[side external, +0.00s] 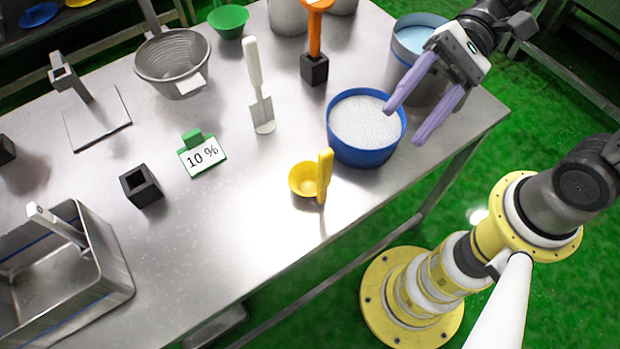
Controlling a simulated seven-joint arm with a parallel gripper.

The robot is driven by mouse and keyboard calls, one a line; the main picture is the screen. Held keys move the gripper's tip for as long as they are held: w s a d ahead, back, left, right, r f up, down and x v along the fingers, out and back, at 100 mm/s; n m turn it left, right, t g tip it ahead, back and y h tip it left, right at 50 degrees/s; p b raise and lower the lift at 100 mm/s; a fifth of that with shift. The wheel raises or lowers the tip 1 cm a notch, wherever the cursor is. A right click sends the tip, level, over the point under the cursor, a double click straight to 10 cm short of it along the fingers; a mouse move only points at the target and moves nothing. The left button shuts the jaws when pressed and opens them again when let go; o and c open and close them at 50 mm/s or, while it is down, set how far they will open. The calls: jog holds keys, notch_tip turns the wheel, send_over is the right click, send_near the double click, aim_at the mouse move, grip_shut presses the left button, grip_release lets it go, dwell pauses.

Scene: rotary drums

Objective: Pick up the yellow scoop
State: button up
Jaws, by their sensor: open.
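The yellow scoop (306,179) stands on the steel table near its front edge. Its round bowl is to the left and its thick handle points up on the right. My gripper (403,124) has two long purple fingers, spread apart and empty. It is up and to the right of the scoop, over or beside the right side of the blue bowl, apart from the scoop. Its exact height is hard to tell.
A blue bowl (367,155) of white granules stands just behind the scoop. The table (235,235) is clear left of the scoop.

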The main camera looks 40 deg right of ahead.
aim_at(325, 160)
jog(key=w+a+f+m+t+y, duration=0.2)
jog(key=w+f+m+t+y, duration=0.3)
jog(key=f+m, duration=0.6)
jog(key=shift+n+g+h, duration=0.6)
jog(key=shift+g, duration=0.1)
jog(key=shift+w+a+f, duration=0.1)
jog(key=shift+w+a, duration=0.1)
jog(key=shift+a, duration=0.95)
jog(key=shift+w+a, duration=0.15)
jog(key=shift+a, duration=1)
jog(key=shift+w+a+f, duration=0.1)
jog(key=shift+w+a, duration=0.1)
jog(key=shift+a, duration=0.95)
grip_shut()
